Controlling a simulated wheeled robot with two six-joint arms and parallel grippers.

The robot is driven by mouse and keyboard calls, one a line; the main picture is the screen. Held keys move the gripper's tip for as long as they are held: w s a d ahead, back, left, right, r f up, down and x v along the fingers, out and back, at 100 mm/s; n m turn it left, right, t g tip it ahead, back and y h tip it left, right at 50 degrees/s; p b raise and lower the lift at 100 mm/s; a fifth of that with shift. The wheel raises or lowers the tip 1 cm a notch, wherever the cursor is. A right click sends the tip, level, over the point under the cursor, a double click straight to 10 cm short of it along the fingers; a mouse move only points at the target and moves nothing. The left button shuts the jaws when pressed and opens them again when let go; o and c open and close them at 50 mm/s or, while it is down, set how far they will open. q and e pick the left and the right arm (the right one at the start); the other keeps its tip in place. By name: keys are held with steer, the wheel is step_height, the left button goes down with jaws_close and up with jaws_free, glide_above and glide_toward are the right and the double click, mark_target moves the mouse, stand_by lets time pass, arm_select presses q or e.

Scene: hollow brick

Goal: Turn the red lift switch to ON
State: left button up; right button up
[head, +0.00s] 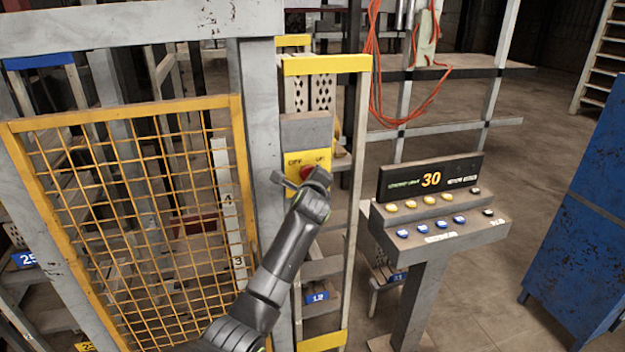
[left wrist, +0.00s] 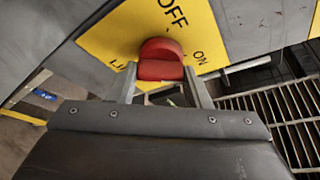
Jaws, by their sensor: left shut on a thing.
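The red lift switch (head: 307,171) is a round knob on a yellow plate (head: 293,160), on a grey post beside the yellow mesh gate. My left gripper (head: 299,181) is at the knob and partly covers it in the head view. In the left wrist view the red knob (left wrist: 160,58) sits between the two fingers of my left gripper (left wrist: 161,84), which is shut on it. The yellow plate there reads OFF above the knob and ON to its right. I cannot tell which mark the knob points to. My right gripper is not in view.
A yellow mesh gate (head: 130,200) stands left of the post. A control console (head: 440,222) with blue and yellow buttons and a display reading 30 stands to the right. A blue cabinet (head: 590,210) is at the far right. Open floor lies between console and cabinet.

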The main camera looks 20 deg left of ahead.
arm_select(q)
steer(key=shift+f+m, duration=0.1)
steer(key=shift+m, duration=0.3)
steer(key=shift+g, duration=0.3)
steer(key=o, duration=1)
steer(key=shift+s+d, duration=0.1)
steer(key=b+v, duration=0.5)
steer(key=v, duration=1.2)
steer(key=shift+d+b, duration=0.2)
steer(key=shift+b, duration=0.1)
